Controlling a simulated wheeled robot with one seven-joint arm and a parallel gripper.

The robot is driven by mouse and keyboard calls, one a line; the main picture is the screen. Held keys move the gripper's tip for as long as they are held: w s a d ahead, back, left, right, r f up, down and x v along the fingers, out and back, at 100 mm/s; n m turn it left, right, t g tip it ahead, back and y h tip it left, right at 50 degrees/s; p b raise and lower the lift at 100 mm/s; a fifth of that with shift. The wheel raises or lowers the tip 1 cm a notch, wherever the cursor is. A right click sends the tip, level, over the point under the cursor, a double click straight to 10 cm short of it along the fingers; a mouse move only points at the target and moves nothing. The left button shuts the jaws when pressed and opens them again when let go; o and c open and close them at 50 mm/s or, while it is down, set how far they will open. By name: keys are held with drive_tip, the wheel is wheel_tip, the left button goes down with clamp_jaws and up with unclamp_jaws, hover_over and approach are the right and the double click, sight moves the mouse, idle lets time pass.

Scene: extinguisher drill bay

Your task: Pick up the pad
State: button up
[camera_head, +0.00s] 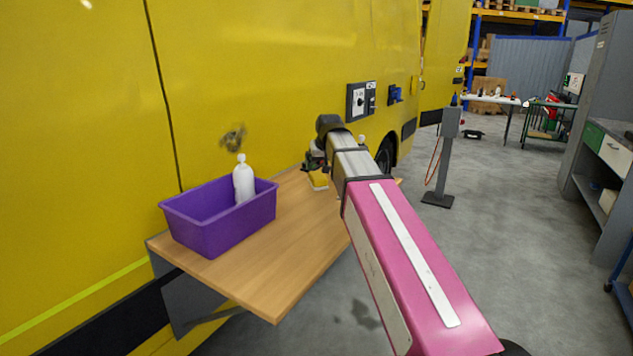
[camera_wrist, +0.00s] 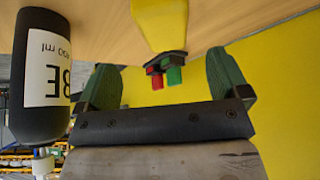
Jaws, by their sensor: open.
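A yellow block that looks like the pad (camera_head: 318,180) lies on the wooden wall table, near its far end, just below my gripper (camera_head: 311,162). In the wrist view the same yellow pad (camera_wrist: 160,22) shows at the top centre, ahead of the gap between my fingers. My gripper (camera_wrist: 160,63) is open, its two green fingers apart, with nothing seen held between them. A dark piece with red and green ends (camera_wrist: 165,72) shows between the fingers, behind the pad. My arm hides part of the table's far end in the head view.
A black bottle with a white label (camera_wrist: 45,75) stands close beside one finger. A purple bin (camera_head: 215,238) holding a white bottle (camera_head: 243,180) sits on the near end of the table (camera_head: 285,250). The yellow vehicle side (camera_head: 250,70) rises behind; the table's middle is clear.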

sight(318, 175)
drive_tip(key=shift+a+x, duration=0.15)
drive_tip(key=shift+x, duration=1.75)
drive_tip(key=shift+a+x, duration=0.1)
drive_tip(key=shift+x, duration=1.8)
drive_tip(key=shift+s, duration=0.1)
drive_tip(key=c, duration=1.1)
